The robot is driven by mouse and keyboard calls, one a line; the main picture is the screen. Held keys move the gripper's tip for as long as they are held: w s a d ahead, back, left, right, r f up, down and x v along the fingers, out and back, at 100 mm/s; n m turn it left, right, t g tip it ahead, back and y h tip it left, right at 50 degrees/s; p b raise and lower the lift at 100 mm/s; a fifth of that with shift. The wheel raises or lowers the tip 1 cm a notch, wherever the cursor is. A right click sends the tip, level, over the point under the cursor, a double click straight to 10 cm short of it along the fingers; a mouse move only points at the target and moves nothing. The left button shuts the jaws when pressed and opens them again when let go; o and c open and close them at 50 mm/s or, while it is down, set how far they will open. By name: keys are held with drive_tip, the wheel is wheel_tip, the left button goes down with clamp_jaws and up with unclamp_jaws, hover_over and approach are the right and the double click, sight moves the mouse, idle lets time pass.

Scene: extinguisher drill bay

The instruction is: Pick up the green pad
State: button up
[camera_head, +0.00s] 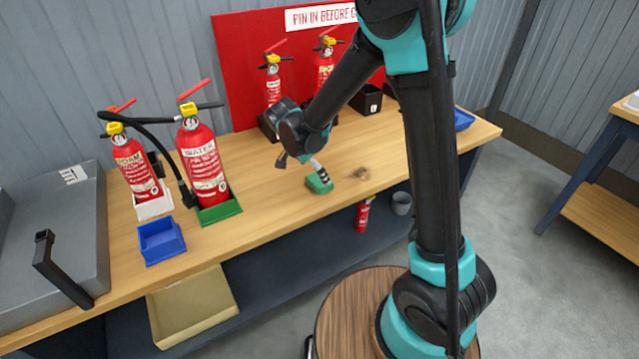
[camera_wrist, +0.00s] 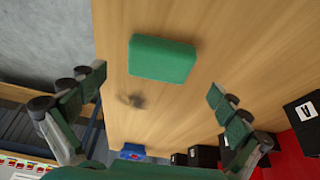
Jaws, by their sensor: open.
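The green pad (camera_wrist: 161,58) is a flat block lying on the wooden bench. In the wrist view it lies beyond the space between my fingertips, with clear bench around it. It also shows in the head view (camera_head: 321,186), near the middle of the bench, where part of my gripper seems to cover some of it. My gripper (camera_wrist: 157,86) is open and empty, with its green-lined fingers spread wide to either side. In the head view my gripper (camera_head: 301,163) hangs over the bench close to the pad. I cannot tell the exact height between them.
A WATER extinguisher (camera_head: 202,162) stands in a green holder at left, beside a FOAM extinguisher (camera_head: 136,166). A blue bin (camera_head: 161,241) sits at the front edge. More extinguishers stand against the red board (camera_head: 240,65). Black boxes (camera_head: 367,100) line the back. Bench around the pad is clear.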

sight(319, 180)
drive_tip(key=shift+x, duration=1.9)
drive_tip(key=shift+c, duration=0.6)
drive_tip(key=c, duration=1)
